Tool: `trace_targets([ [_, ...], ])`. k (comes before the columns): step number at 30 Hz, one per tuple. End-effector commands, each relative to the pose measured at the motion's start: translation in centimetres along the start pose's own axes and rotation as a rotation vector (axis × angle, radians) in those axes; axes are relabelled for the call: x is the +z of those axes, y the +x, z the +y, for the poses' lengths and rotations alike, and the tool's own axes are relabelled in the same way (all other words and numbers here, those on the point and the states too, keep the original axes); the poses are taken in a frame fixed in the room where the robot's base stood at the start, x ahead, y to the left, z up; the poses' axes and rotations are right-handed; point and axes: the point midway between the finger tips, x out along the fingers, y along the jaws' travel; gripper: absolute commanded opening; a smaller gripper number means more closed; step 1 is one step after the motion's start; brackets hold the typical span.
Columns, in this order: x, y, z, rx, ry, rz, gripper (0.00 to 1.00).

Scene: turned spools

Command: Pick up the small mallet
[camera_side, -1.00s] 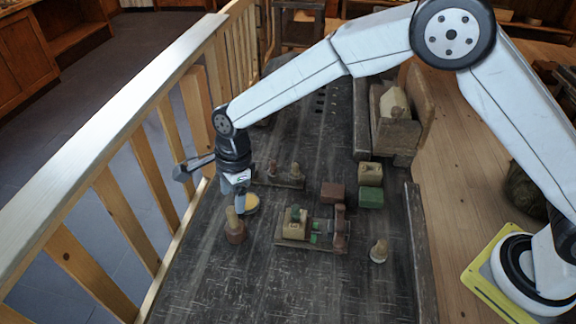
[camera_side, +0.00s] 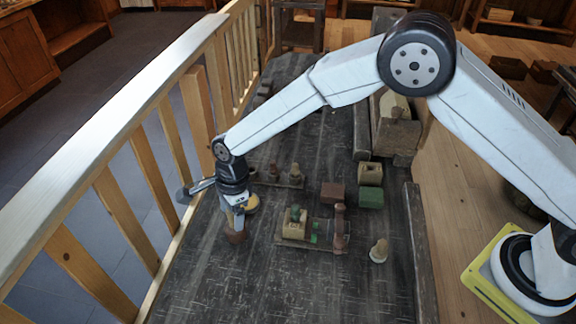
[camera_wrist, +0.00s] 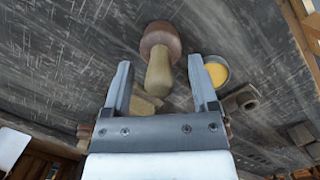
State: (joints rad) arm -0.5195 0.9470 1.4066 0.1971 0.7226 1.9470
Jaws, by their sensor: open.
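The small mallet stands head down on the dark table. In the wrist view its round brown head (camera_wrist: 160,40) is beyond my fingertips and its pale handle (camera_wrist: 159,75) points back between my fingers. In the side view its brown head (camera_side: 236,237) shows just below my gripper (camera_side: 238,212), which hides most of the handle. In the wrist view my gripper (camera_wrist: 160,72) is open, with one finger on each side of the handle and a visible gap at both sides.
A cup with yellow contents (camera_wrist: 217,72) stands close by the right finger in the wrist view. A tray of small turned pieces (camera_side: 310,246), a lone peg (camera_side: 379,251), a green block (camera_side: 370,197) and a red-brown block (camera_side: 332,192) lie to the right. A wooden railing (camera_side: 130,215) runs along the left.

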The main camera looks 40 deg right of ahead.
Motion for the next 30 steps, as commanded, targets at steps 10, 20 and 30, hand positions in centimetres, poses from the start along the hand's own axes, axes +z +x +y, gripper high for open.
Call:
trace_targets([
  [10, 0.0, 1.8, 0.0, -0.003, 0.0, 0.001, 0.76],
  [20, 0.0, 1.8, 0.1, -0.002, 0.0, 0.002, 0.76],
  [30, 0.0, 1.8, 0.1, -0.002, 0.0, 0.002, 0.0],
])
